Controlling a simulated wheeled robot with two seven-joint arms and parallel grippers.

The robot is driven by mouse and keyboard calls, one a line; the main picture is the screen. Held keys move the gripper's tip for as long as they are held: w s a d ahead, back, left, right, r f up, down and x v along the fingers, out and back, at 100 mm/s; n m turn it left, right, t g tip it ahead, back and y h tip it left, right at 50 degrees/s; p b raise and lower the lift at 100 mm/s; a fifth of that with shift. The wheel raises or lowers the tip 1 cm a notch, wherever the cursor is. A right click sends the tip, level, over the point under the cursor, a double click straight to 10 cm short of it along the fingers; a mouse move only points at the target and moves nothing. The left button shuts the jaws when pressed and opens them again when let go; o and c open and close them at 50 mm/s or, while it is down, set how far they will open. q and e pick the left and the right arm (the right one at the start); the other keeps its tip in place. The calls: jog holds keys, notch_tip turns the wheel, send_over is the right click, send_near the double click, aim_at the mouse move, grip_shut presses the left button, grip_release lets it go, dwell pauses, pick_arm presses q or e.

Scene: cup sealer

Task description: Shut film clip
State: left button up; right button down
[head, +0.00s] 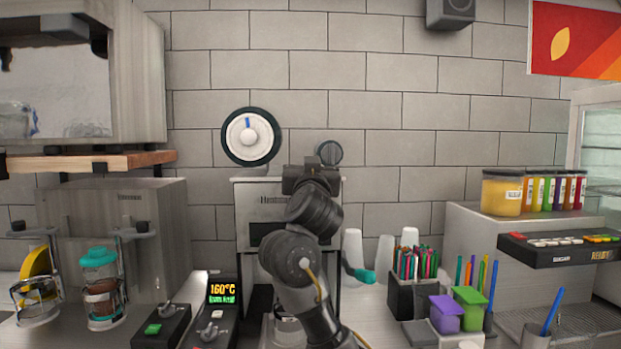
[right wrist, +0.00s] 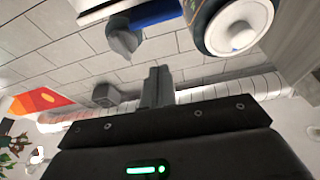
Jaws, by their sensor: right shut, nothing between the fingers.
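The cup sealer (head: 262,190) stands against the tiled wall in the head view, its middle hidden behind my right arm. On its top are a white film disc with a dark rim (head: 251,137) and, to the right, a dark grey knob-like part (head: 330,153). In the right wrist view the disc (right wrist: 236,30) is at upper right and a grey knob-like part (right wrist: 125,38) is left of it, by a blue bar (right wrist: 156,12). I cannot tell which part is the film clip. My right gripper (right wrist: 157,72) is shut and empty, apart from these parts in that view.
A control box with a 160°C display (head: 222,291) stands left of my right arm. A wooden shelf (head: 90,161) juts out at left.

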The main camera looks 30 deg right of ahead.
jog(key=shift+b+v, duration=0.4)
jog(key=shift+v, duration=1.75)
